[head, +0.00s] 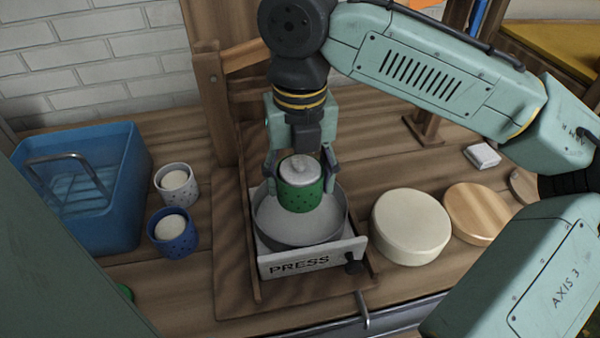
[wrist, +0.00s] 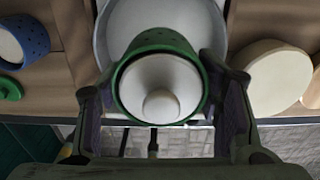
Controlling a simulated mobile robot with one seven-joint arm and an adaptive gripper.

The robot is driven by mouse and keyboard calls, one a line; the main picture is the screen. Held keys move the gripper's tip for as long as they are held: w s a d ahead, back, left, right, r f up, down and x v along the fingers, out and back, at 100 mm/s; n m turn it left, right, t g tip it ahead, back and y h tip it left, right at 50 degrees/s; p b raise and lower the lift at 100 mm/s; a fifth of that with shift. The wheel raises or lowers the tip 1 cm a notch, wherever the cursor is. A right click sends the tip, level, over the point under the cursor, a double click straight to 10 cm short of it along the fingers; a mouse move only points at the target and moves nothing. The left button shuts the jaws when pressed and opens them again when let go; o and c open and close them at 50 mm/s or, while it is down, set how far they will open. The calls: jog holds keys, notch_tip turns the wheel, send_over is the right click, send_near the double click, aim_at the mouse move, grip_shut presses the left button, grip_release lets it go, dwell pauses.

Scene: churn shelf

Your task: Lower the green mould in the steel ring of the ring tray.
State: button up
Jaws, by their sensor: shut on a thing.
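The green mould (head: 299,200) is upright, with white filling and a pale knobbed piece on top. My gripper (head: 299,174) is shut on it, one finger on each side. In the wrist view the mould (wrist: 160,40) sits between the fingers (wrist: 160,88). The steel ring (head: 272,233) is on the ring tray (head: 275,268), whose front plate reads PRESS. The mould is over the ring's inside, nearer its back. Grey floor shows in front of it. The gap between the mould's base and the floor cannot be told exactly.
A white mould (head: 176,185) and a blue mould (head: 172,232) stand left, beside a blue tub (head: 130,190). A cream cheese wheel (head: 410,228) and a wooden disc (head: 473,213) lie right. A dark knob (head: 355,267) sits at the tray's front right. A wooden post (head: 212,110) rises behind left.

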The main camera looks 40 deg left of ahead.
aim_at(300, 159)
jog(key=shift+f+b, duration=2.5)
jog(key=shift+f, duration=0.6)
jog(key=o, duration=1.2)
notch_tip(300, 159, up, 12)
